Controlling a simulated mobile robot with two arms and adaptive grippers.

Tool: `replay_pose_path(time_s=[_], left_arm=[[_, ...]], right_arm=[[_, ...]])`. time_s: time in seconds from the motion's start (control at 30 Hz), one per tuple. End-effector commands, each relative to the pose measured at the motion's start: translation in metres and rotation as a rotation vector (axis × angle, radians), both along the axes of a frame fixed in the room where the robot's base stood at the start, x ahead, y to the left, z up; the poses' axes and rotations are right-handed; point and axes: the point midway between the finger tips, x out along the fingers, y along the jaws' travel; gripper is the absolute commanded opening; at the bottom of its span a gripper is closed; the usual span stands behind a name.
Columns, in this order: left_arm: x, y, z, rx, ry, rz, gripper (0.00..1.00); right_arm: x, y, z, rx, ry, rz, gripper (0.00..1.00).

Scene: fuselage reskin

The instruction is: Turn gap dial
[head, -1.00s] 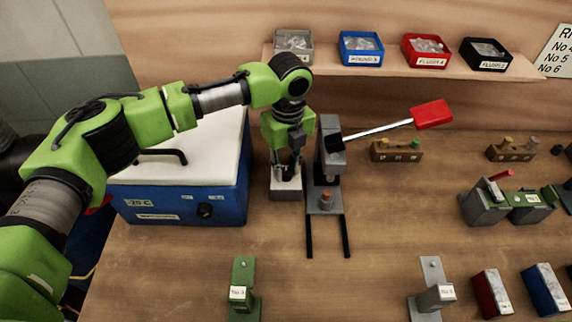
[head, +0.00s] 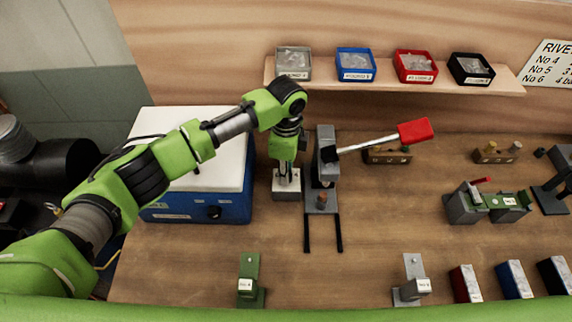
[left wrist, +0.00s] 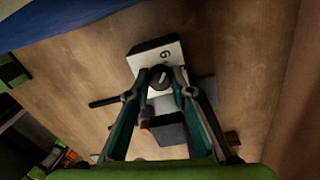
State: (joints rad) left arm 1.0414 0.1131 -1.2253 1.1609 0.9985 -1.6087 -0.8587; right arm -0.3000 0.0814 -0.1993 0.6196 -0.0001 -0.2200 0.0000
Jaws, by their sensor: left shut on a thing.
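The gap dial is a small dark round knob (left wrist: 160,78) on a pale block with a numeral on its face (left wrist: 150,55), seen in the left wrist view. In the head view the block (head: 286,192) stands on the bench beside the grey lever press (head: 326,160). My left gripper (left wrist: 159,80) points down over the block and is shut on the knob, one fingertip at each side. In the head view the gripper (head: 286,172) hides the knob. I cannot clearly read the dial's setting. My right gripper is not in view.
The press has a red-handled lever (head: 413,131) reaching right and two dark rails in front. A blue cooler with a white lid (head: 218,178) stands close on the left. A green stand (head: 249,275) and a grey stand (head: 412,275) are at the front. Bench between is clear.

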Motion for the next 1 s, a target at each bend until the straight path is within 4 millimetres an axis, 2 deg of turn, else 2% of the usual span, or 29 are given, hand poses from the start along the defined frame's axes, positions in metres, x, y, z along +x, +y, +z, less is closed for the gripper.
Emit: replay_pose_path(time_s=[0.03,0.3,0.93,0.97,1.0], left_arm=[[0.000,0.000,0.004,-0.001,0.001,0.030,0.00],[0.000,0.001,0.002,0.001,0.000,0.156,0.00],[0.001,0.001,0.001,0.000,-0.003,0.203,0.00],[0.001,0.000,0.001,0.000,-0.003,0.203,0.27],[0.001,0.000,0.001,0.000,-0.003,0.203,0.37]], right_arm=[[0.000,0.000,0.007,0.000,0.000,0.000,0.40],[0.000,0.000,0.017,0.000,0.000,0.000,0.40],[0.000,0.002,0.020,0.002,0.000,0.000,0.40],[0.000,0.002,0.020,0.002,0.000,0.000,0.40],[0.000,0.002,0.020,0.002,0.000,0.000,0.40]])
